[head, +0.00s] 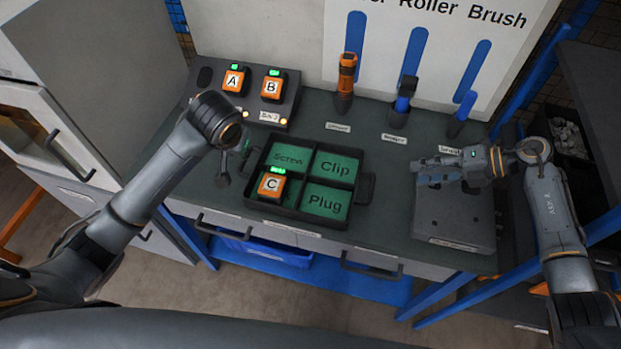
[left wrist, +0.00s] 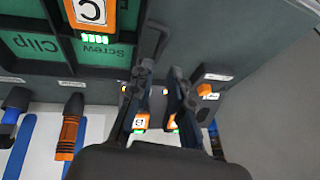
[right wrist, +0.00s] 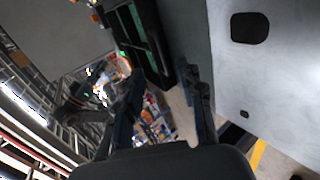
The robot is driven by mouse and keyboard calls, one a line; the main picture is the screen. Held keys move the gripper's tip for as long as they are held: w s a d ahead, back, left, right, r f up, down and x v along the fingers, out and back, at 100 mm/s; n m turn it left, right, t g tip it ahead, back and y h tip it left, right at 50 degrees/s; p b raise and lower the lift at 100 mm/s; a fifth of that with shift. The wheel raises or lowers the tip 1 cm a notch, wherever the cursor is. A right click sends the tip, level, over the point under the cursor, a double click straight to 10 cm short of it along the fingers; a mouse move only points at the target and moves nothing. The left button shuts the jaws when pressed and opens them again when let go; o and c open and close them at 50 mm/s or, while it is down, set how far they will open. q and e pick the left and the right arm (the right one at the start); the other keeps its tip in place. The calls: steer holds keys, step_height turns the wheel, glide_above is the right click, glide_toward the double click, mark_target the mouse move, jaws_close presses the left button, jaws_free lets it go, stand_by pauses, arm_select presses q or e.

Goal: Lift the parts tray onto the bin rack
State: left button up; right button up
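The parts tray (head: 315,216) is black with green-lined compartments labelled Screw, Clip and Plug; it lies flat on the bench. An orange block marked C (head: 271,185) sits in its fourth compartment. The tray has a handle at each side. My left gripper (head: 226,168) is empty and open, just beside the left handle; in the left wrist view its fingers (left wrist: 162,90) are apart, near the handle (left wrist: 155,40). My right gripper (head: 430,170) is open and empty, above the grey box right of the tray. The tray also shows in the right wrist view (right wrist: 160,60).
A charger (head: 262,118) with orange blocks A and B stands behind the tray. Several tools, one an orange driver (head: 345,80), stand along the back. The grey box (head: 455,215) takes up the bench's right end. A dark shelf with a bin (head: 568,135) is at the far right.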

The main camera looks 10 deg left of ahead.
mark_target(244, 162)
arm_select(q)
steer(key=shift+w+f, duration=0.1)
arm_select(e)
steer(key=shift+w+a, duration=0.1)
